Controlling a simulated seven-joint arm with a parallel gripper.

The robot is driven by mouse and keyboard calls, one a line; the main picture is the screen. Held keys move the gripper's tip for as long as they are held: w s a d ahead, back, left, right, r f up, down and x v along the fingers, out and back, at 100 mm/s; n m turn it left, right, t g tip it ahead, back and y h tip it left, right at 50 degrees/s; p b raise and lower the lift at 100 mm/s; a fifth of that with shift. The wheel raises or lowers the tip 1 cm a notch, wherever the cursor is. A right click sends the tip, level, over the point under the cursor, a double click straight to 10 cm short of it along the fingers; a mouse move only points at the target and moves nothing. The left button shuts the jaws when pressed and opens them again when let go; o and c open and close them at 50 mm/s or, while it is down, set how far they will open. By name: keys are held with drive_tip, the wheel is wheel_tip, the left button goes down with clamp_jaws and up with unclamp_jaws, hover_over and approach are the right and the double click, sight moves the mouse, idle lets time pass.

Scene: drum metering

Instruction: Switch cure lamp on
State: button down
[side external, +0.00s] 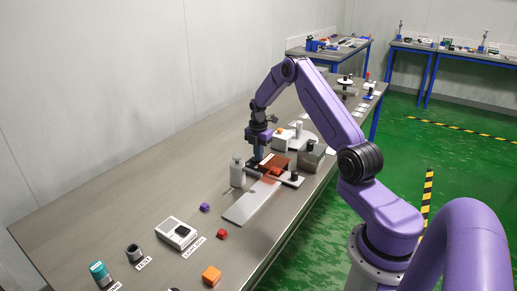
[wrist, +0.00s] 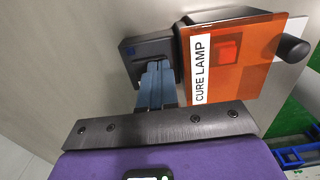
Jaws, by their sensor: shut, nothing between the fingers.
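The cure lamp unit shows in the wrist view as a translucent orange panel (wrist: 255,75) with a white "CURE LAMP" label (wrist: 202,68). A red square switch (wrist: 228,50) shows through the panel, and a black knob (wrist: 293,47) sits at its right edge. In the side view the orange panel (side external: 270,169) lies just right of and below my gripper.
A white bottle (side external: 237,173) stands left of the unit, and a grey box (side external: 311,155) stands to its right. A flat pale plate (side external: 250,203) lies in front. Purple (side external: 204,207), red (side external: 221,233) and orange (side external: 211,276) blocks and a white device (side external: 177,235) lie nearer. The table's left side is clear.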

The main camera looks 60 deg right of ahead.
drive_tip(key=shift+f, duration=0.1)
drive_tip(key=shift+s+f, duration=0.15)
drive_tip(key=shift+f, duration=0.05)
idle(0.4)
drive_tip(key=shift+w+r, duration=0.2)
drive_tip(key=shift+w, duration=0.65)
wheel_tip(320, 180, up, 14)
idle(0.4)
idle(0.4)
